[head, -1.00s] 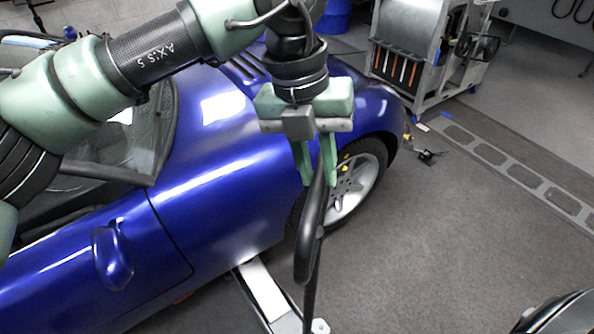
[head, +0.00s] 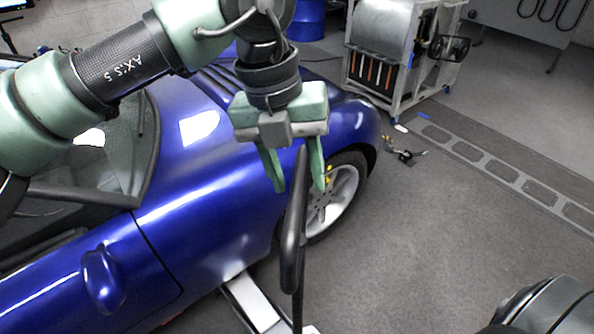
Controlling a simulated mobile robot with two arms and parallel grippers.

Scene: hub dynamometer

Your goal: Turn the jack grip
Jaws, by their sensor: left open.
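The jack grip (head: 291,235) is a black padded bar at the top of a thin dark handle, standing upright from the jack (head: 257,305) low beside the blue car. My left gripper (head: 294,189) comes down from above with its two green fingers apart. The upper end of the grip shows between the fingers, with a finger on each side. I cannot tell whether either finger touches it. The lower end of the handle leaves the bottom of the picture. My right gripper is not in view.
The blue car (head: 200,220) fills the left, its wheel (head: 338,195) just behind my left gripper. A metal tool cart (head: 395,60) stands at the back right. Small items (head: 404,155) lie on the floor near it. The grey floor (head: 420,230) right of the grip is open.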

